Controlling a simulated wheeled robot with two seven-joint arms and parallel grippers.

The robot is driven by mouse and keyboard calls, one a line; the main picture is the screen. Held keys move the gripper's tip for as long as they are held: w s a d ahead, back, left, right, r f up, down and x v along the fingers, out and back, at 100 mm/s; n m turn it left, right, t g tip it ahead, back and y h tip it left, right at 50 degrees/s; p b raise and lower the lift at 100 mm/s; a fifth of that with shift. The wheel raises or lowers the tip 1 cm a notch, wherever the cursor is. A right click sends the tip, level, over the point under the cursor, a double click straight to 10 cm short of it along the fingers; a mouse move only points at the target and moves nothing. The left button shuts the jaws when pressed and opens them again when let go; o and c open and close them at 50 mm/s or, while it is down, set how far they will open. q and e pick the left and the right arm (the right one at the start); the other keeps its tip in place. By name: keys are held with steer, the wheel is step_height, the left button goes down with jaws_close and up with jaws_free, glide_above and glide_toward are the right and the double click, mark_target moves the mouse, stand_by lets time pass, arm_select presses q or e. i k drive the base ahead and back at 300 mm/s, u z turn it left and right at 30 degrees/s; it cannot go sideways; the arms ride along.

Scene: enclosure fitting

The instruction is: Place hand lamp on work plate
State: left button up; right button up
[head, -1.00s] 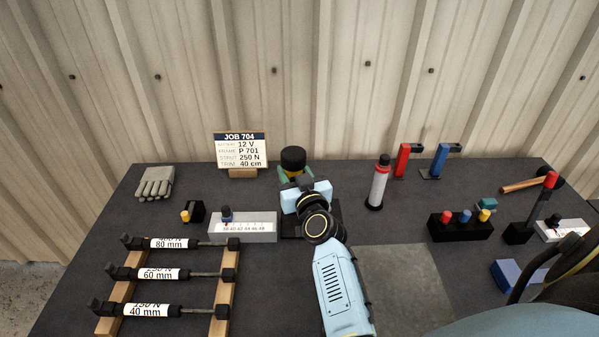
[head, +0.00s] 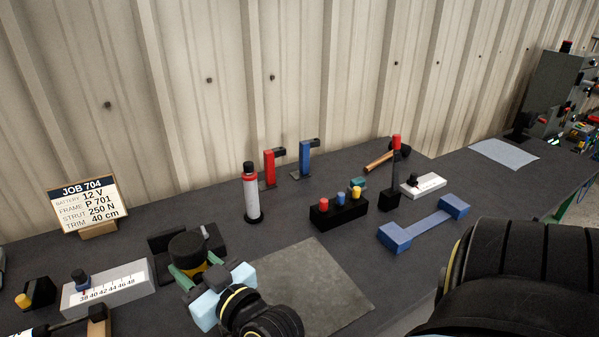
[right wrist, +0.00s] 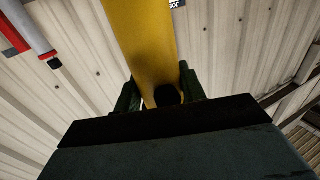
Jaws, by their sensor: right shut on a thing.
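The hand lamp, with a round black head (head: 187,248) and a yellow body, is in my right gripper (head: 205,280) at the lower left of the head view. It looks roughly upright, head up. In the right wrist view its yellow body (right wrist: 142,50) runs up from between the dark fingers (right wrist: 160,97). The right gripper is shut on it. The lamp's lower end is hidden in the head view. The work plate, a flat grey square (head: 320,285), lies bare on the bench to the right of the gripper, partly hidden by my wrist. My left gripper is not in view.
A black stand (head: 216,240) is just behind the lamp. A scale box (head: 107,289) is at left.

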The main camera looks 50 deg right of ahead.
mark_target(286, 295)
steer(key=k, duration=0.25)
steer(key=z, duration=0.8)
